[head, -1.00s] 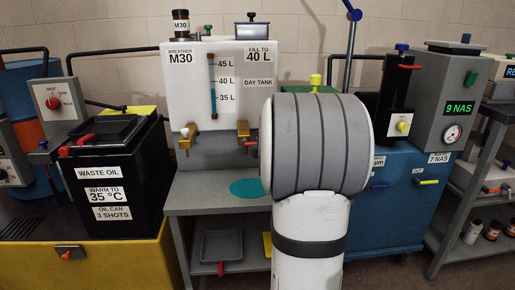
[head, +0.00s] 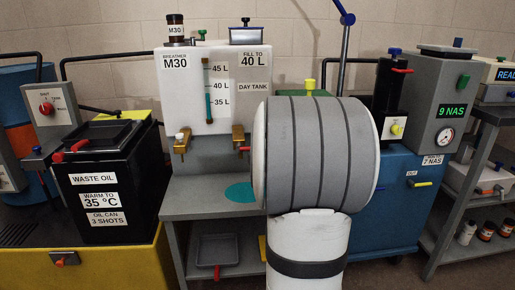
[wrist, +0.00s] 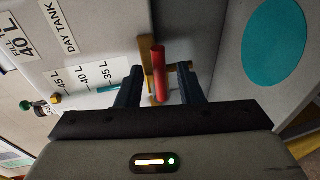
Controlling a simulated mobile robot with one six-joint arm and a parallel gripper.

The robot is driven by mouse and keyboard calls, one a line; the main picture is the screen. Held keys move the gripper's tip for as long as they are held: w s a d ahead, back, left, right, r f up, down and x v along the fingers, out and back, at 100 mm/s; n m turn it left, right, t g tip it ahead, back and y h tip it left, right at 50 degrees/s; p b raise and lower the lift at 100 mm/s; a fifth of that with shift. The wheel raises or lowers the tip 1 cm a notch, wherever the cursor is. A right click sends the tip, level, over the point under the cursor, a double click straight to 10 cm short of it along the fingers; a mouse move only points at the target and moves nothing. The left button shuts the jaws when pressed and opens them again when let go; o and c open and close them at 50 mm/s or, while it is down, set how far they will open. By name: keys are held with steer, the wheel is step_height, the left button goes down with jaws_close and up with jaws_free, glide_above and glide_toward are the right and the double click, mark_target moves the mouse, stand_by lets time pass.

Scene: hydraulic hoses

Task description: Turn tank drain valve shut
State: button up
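The white day tank (head: 225,75) stands on a grey bench, with a brass valve (head: 238,135) low on its right front and a red lever (head: 244,149) on that valve. In the wrist view, the red lever (wrist: 160,85) stands between the two dark fingers of my gripper (wrist: 157,74), with a gap on each side. My gripper is open and the lever is not gripped. In the head view my arm hides the gripper.
A teal disc (head: 243,191) lies on the bench top below the valves. The black waste oil box (head: 95,205) stands to the left. A blue cabinet (head: 398,205) with a grey 9 NAS unit (head: 440,95) stands right. A grey tray (head: 215,250) sits on the shelf below.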

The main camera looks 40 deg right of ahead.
steer(key=v, duration=0.5)
steer(key=shift+p, duration=0.4)
steer(key=s+a+r+m+g+y+p, duration=0.1)
steer(key=s+a+r+m+g+p, duration=0.25)
steer(key=a+r+p, duration=0.45)
steer(key=s+a+r+m+g+y+p, duration=0.1)
steer(key=s+a+r+m+g+p, duration=0.25)
steer(key=a+p, duration=0.5)
steer(key=s+a+r+m+g+y+p, duration=0.3)
steer(key=s+a+r+m+g+p, duration=0.2)
steer(key=s+a+r+p, duration=0.4)
steer(key=s+a+m+p, duration=0.1)
steer(key=s+a+p, duration=0.2)
steer(key=s+p, duration=0.1)
steer(key=shift+s+a+m+y+p, duration=0.3)
steer(key=shift+s+a+p, duration=0.05)
steer(key=shift+s+p, duration=0.1)
